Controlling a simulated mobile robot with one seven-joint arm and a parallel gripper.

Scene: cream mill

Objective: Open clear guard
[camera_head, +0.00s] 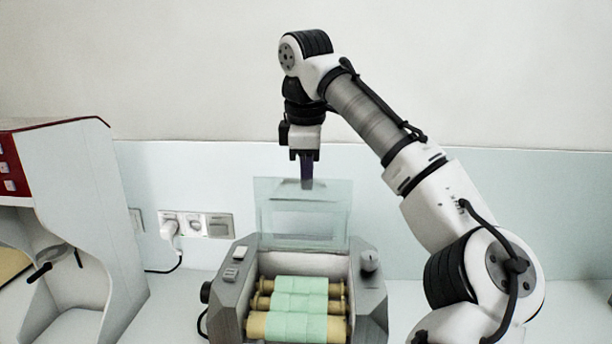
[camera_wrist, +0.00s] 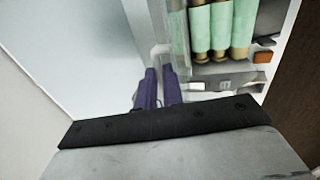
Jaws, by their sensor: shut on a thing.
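The clear guard (camera_head: 272,213) is a transparent panel standing raised, close to upright, at the back of the grey mill (camera_head: 226,299). The mill's rollers (camera_head: 297,303), pale green in the middle with brass-coloured ends, are uncovered in front of it. My gripper (camera_head: 307,182) points down at the guard's top edge and its fingers are shut on the guard. In the wrist view the purple fingers (camera_wrist: 158,88) are close together beside a pale edge. The exact contact is too small to make out. The rollers also show in the wrist view (camera_wrist: 222,28).
A white machine with a red panel (camera_head: 14,163) stands on the left. Wall sockets (camera_head: 195,225) with a plugged-in cable are behind the mill. A knob (camera_head: 369,261) is on the mill's right side, with switches (camera_head: 235,262) on its left.

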